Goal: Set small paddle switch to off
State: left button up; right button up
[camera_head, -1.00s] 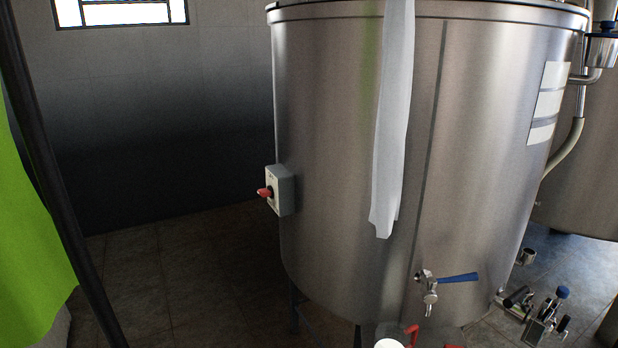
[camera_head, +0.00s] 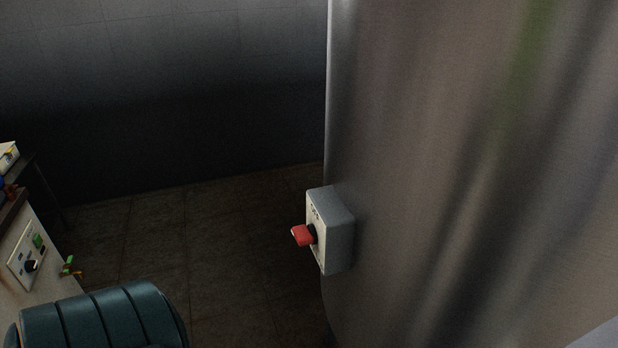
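A red paddle switch (camera_head: 303,235) sticks out to the left from the front of a small grey box (camera_head: 339,230). The box is fixed to the side of the large steel tank (camera_head: 450,170). The markings on the box face are too small to read, so I cannot tell the paddle's setting. Neither of my grippers shows in the head view.
A panel (camera_head: 22,262) with a green button and a black knob is at the left edge. A dark teal ribbed object (camera_head: 100,320) fills the bottom left. The tiled floor (camera_head: 200,235) left of the switch box looks clear.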

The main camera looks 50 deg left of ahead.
aim_at(304, 234)
jog(key=j+z, duration=0.15)
jog(key=j, duration=0.4)
jog(key=j+z, duration=0.15)
jog(key=j, duration=0.4)
jog(key=j+z, duration=0.15)
jog(key=j, duration=0.4)
jog(key=j+z, duration=0.2)
jog(key=j, duration=0.35)
jog(key=j+z, duration=0.15)
jog(key=j, duration=0.4)
jog(key=k+j+z, duration=0.15)
jog(key=j, duration=0.35)
jog(key=k+j+z, duration=0.15)
jog(key=j, duration=0.35)
jog(key=k+j+z, duration=0.15)
jog(key=j, duration=0.35)
jog(key=k+j+z, duration=0.1)
jog(key=j, duration=0.25)
jog(key=k+j+z, duration=0.1)
jog(key=j, duration=0.25)
jog(key=k+j+z, duration=0.1)
jog(key=j, duration=0.25)
